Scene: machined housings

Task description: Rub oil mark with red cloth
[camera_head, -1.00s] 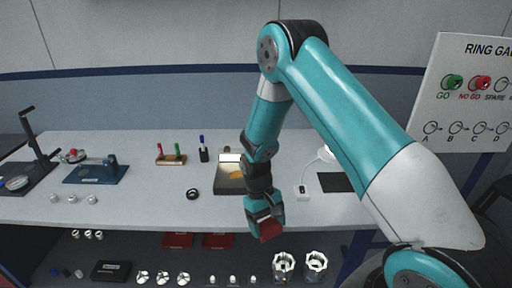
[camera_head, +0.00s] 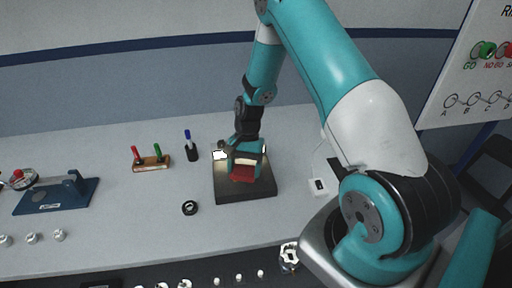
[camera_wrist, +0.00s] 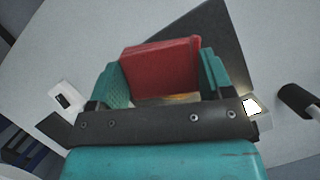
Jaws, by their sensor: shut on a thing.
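My gripper (camera_head: 244,162) is shut on the red cloth (camera_head: 242,175), a folded block-like pad. In the wrist view the red cloth (camera_wrist: 161,68) sits between the two teal fingers of my gripper (camera_wrist: 163,80). The cloth is over a dark plate (camera_head: 262,187) on the bench; I cannot tell whether it touches the plate. A small yellowish-brown patch, perhaps the oil mark (camera_wrist: 168,99), shows just below the cloth in the wrist view. In the head view my gripper and the cloth hide that patch.
A black ring (camera_head: 190,208) lies left of the plate. A black pen holder (camera_head: 192,153) and a wooden rack with red and green handles (camera_head: 152,164) stand further left. A white switch box (camera_head: 318,186) is at the right.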

